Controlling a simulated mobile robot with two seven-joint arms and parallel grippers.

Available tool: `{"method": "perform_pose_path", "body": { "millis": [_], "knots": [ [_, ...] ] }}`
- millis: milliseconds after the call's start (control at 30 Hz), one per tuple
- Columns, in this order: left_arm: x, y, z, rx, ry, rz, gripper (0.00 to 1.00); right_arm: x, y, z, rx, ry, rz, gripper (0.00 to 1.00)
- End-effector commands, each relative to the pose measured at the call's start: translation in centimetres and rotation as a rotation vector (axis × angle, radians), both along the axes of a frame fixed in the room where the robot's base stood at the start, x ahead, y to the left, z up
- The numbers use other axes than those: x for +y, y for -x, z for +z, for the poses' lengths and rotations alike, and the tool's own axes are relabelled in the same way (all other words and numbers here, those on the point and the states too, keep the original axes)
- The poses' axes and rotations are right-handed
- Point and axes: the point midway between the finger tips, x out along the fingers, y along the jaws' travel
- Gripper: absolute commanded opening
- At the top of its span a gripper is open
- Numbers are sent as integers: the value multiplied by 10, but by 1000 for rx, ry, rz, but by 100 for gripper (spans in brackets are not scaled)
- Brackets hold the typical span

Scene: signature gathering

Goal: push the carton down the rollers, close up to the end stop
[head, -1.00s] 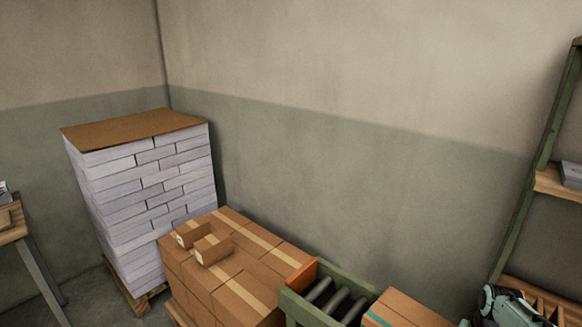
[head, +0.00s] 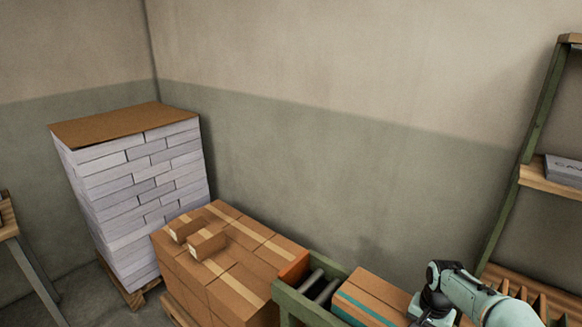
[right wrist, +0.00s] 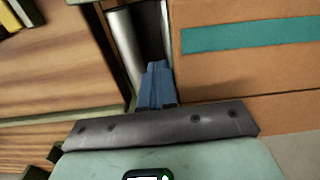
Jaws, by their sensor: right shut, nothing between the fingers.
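The carton (head: 378,290) is brown with a teal stripe and lies on the green-framed roller conveyor (head: 306,311) in the head view. Bare rollers (head: 318,284) show between it and the orange end stop (head: 294,268), so the two are apart. My right arm reaches in at the carton's right end, its fingers hidden there. In the right wrist view my right gripper (right wrist: 158,68) is shut and empty, its blue fingers beside the carton (right wrist: 235,70). I cannot tell whether they touch it. My left gripper is not in view.
Stacked brown cartons (head: 235,265) stand beyond the end stop, with a tall stack of white paper (head: 135,195) behind them. A green shelf rack (head: 520,165) stands at the right. A wooden surface (right wrist: 55,70) lies left of my fingers in the wrist view.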

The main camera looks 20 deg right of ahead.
Motion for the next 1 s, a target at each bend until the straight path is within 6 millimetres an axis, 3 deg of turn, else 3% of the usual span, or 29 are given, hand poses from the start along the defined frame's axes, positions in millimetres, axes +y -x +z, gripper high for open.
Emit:
{"method": "perform_pose_path", "body": {
  "millis": [1000],
  "knots": [
    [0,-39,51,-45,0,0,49,57,-99,3,-3,-1,3,0]
  ]
}}
